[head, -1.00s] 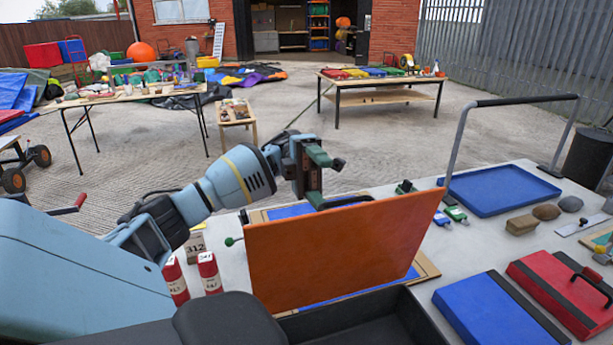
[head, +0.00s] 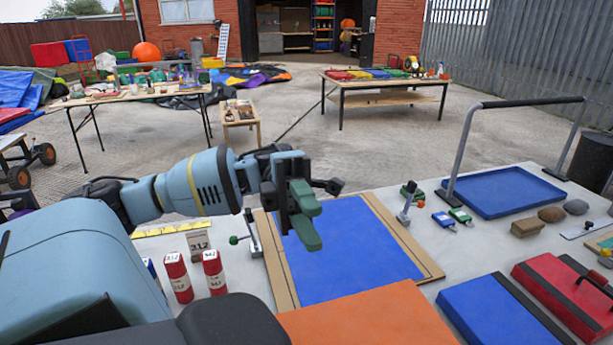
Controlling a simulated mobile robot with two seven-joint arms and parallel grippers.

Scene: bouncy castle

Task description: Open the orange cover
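The orange cover (head: 362,318) lies swung back toward me at the bottom of the head view, its near part cut off by the frame and partly hidden by my own dark body part. Beyond it, the blue panel (head: 350,255) in its tan frame (head: 405,233) is uncovered. My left gripper (head: 308,222) is above the panel's left side, clear of the cover. Its two green fingers look apart, with nothing between them. My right gripper is not in view.
Toggle clamps stand left (head: 251,235) and right (head: 407,203) of the panel. Two red cylinders (head: 177,277) stand on the left. A blue tray (head: 502,190), stones (head: 551,214), a blue case (head: 497,312) and a red case (head: 568,290) occupy the right side.

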